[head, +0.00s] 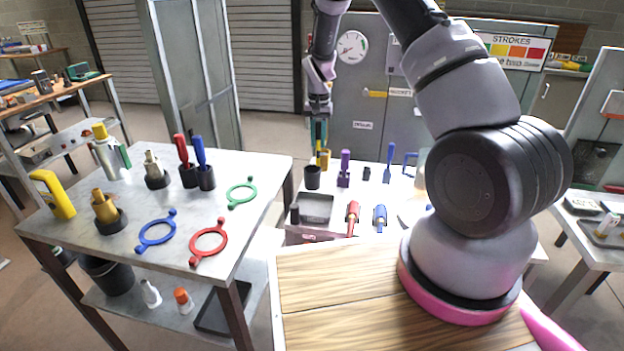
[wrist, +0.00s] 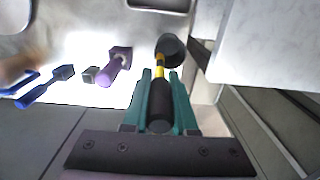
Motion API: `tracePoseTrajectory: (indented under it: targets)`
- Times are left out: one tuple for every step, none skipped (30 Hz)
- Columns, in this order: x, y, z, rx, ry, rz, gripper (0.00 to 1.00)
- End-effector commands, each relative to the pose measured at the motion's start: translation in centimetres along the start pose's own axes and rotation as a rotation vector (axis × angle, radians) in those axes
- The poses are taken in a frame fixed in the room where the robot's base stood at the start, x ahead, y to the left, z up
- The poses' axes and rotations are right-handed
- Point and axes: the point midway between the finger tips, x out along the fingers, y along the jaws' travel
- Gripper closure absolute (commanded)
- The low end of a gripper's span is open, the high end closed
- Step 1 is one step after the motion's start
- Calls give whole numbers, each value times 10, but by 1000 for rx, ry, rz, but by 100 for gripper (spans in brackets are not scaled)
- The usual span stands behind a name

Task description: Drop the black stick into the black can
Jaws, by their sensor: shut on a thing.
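My gripper (head: 319,132) has teal fingers pointing down over the far left part of the white table. In the wrist view the gripper (wrist: 160,85) is shut on the black stick (wrist: 159,100), which has yellow bands toward its far end. The black can (head: 312,178) stands upright on the table, just below and slightly left of the gripper in the head view. In the wrist view the can (wrist: 174,50) lies beyond the stick's far end, which overlaps its left edge. I cannot tell whether the tip is above the rim or inside.
A purple tool (head: 344,168), a small black holder (head: 366,174) and a blue tool (head: 389,162) stand right of the can. A dark tray (head: 315,208) lies nearer. Red (head: 352,217) and blue (head: 380,217) tools lie beside it. A steel table (head: 130,215) with rings is at left.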

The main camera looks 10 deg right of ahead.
Motion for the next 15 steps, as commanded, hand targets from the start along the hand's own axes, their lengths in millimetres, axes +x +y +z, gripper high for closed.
tracePoseTrajectory:
  targets:
    - [4,-2,0,4,-2,1,100]
    - [6,-2,0,6,-2,1,100]
    - [9,-2,0,6,-2,2,100]
    - [12,-2,0,6,-1,1,100]
    - [15,-2,0,6,-1,2,100]
    - [20,-2,0,5,-2,2,100]
    - [24,-1,0,6,-3,2,100]
    - [28,-1,0,5,-3,2,100]
    - [32,-2,0,5,-2,1,100]
    - [36,-2,0,6,-2,1,100]
    - [39,-2,0,6,-3,1,100]
    - [44,-2,0,5,-2,1,100]
    - [46,-2,0,4,-1,1,100]
    - [48,-2,0,4,-1,0,100]
    - [52,-2,0,4,-1,0,100]
